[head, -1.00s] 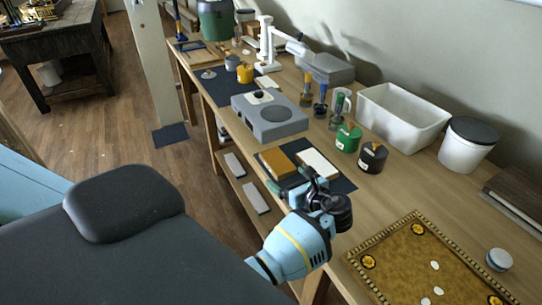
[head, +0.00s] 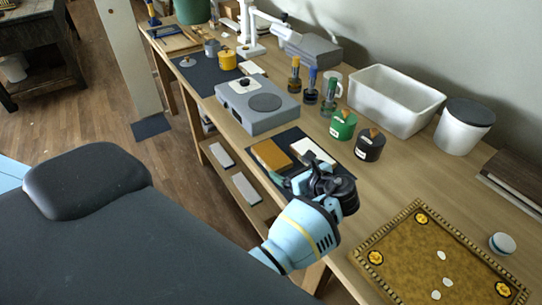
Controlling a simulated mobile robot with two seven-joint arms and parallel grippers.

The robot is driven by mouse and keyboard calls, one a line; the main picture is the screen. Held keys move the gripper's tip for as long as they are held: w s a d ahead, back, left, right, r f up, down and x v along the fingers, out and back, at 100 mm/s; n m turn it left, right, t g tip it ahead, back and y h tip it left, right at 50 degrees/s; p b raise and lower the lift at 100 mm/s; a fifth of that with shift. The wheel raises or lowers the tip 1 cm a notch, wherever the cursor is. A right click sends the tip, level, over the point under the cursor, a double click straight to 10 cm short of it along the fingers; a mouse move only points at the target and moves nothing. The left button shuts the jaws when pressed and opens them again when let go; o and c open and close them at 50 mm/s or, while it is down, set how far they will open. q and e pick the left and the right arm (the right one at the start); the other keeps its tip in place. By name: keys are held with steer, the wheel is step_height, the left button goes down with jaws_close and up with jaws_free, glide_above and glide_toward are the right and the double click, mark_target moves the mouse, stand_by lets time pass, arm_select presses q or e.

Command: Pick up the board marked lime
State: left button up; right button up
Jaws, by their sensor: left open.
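A brown block (head: 271,155) and a white block (head: 312,151) lie side by side on a dark mat (head: 288,136) near the table's front edge. Two pale boards, one (head: 221,154) and another (head: 246,188), lie on the shelf under the table. I cannot read a lime mark on any of these. My left gripper (head: 314,177) is open, at the front edge of the table, in front of the white block in the picture and covering part of the mat. Whether it touches anything is hard to tell. My right gripper is not in view.
An ornate gold panel (head: 440,260) fills the right foreground.

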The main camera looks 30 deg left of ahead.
mark_target(279, 162)
arm_select(q)
steer(key=shift+s+f+x, duration=0.1)
steer(key=shift+s+x, duration=0.05)
steer(key=shift+x, duration=1.6)
steer(key=shift+s+f+x, duration=0.15)
steer(key=shift+x, duration=1.6)
steer(key=shift+r, duration=0.1)
steer(key=shift+c, duration=0.3)
steer(key=c, duration=1.1)
steer(key=shift+c, duration=0.2)
